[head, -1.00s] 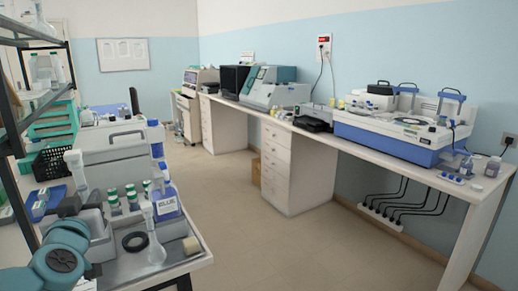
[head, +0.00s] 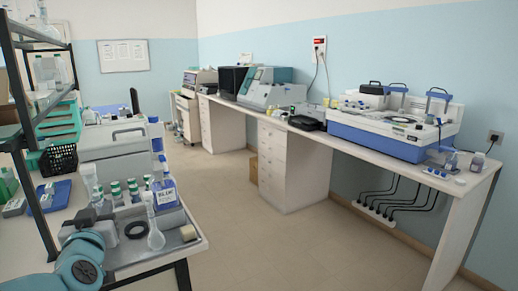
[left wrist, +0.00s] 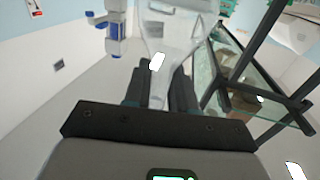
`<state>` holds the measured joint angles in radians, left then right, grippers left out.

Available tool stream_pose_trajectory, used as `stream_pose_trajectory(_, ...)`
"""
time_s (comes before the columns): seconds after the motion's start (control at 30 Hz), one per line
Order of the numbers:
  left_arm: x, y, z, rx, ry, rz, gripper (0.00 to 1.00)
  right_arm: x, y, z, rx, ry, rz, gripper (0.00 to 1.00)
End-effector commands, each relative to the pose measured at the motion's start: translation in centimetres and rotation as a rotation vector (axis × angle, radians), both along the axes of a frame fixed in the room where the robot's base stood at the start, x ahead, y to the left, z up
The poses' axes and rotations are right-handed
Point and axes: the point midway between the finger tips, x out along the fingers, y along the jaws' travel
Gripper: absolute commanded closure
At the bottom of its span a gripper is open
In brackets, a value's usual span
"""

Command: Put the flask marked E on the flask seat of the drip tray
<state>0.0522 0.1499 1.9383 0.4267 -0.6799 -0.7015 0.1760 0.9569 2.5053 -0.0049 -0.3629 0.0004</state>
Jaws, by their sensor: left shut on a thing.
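My left gripper (head: 101,212) is shut on a clear glass flask (head: 90,178), above the left end of the grey drip tray (head: 130,262). The left wrist view shows the flask (left wrist: 178,30) between the dark fingers, its narrow part at the fingers. I cannot read a letter on it. A black ring (head: 135,230), which looks like the flask seat, lies on the tray to the right of the gripper. A second clear flask (head: 155,238) stands on the tray right of the ring. My right gripper is out of view.
A bottle labelled BLUE (head: 165,193) and several green-capped bottles (head: 133,190) stand behind the ring. A beige block (head: 188,233) sits at the tray's right end. A black-framed shelf (head: 35,130) rises at the left.

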Motion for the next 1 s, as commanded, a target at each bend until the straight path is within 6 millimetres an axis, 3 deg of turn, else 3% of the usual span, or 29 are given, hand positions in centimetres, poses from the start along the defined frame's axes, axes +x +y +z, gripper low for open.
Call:
stream_pose_trajectory(0.17,1.3,-1.6,-5.1,0.000,0.008,-0.037,0.92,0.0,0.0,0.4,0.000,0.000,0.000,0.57)
stream_pose_trajectory(0.37,1.8,-4.2,-13.2,-0.003,0.015,-0.089,0.92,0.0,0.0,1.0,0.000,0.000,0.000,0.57)
stream_pose_trajectory(0.5,0.8,-6.9,-19.9,-0.005,0.015,-0.140,0.92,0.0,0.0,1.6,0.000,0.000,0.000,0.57)
stream_pose_trajectory(0.7,-2.0,-11.2,-26.1,-0.006,0.010,-0.237,0.92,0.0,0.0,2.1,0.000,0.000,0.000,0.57)
stream_pose_trajectory(0.83,-4.2,-14.2,-27.1,-0.002,0.003,-0.310,0.92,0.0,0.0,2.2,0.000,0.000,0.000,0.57)
stream_pose_trajectory(1.0,-5.3,-15.6,-24.5,0.002,-0.005,-0.348,0.92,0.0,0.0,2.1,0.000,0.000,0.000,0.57)
